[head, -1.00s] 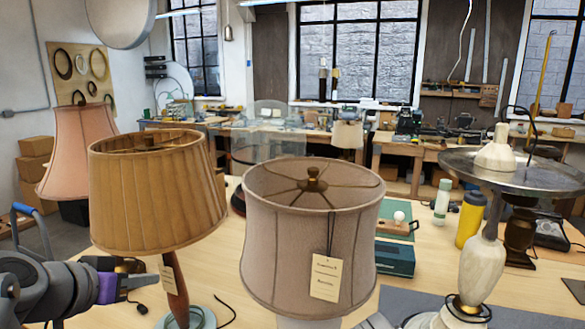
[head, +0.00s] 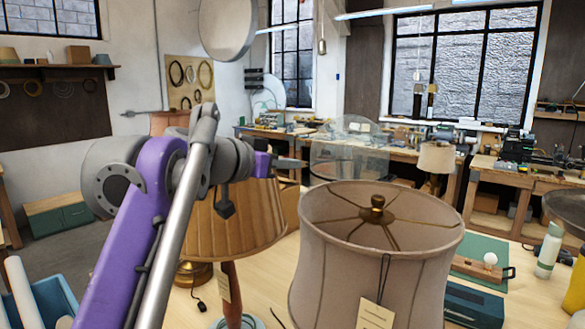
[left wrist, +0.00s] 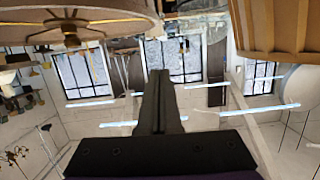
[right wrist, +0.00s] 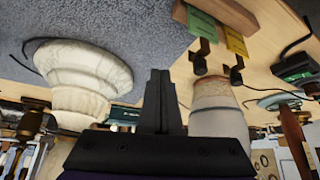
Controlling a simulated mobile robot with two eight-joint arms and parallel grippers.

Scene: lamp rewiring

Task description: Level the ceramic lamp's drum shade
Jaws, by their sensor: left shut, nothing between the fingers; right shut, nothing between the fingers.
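The beige drum shade (head: 345,262) stands at the front centre of the head view, with brass spokes, a finial (head: 377,207) and a hanging tag (head: 375,315). Its rim looks slightly lower on the right. Its spoked underside or top shows at the upper left of the left wrist view (left wrist: 110,12). My left gripper (head: 303,163) is shut and empty, raised behind and left of the shade, apart from it; its fingers show in the left wrist view (left wrist: 158,85). My right gripper (right wrist: 160,85) is shut and empty, near a pale lamp base (right wrist: 215,108).
A pleated tan shade (head: 240,225) on a wooden lamp stands left of the drum shade, behind my left arm. A green case (head: 475,305), a pale bottle (head: 548,250) and a yellow bottle (head: 576,280) are at the right. A marble-like base (right wrist: 80,70) shows in the right wrist view.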

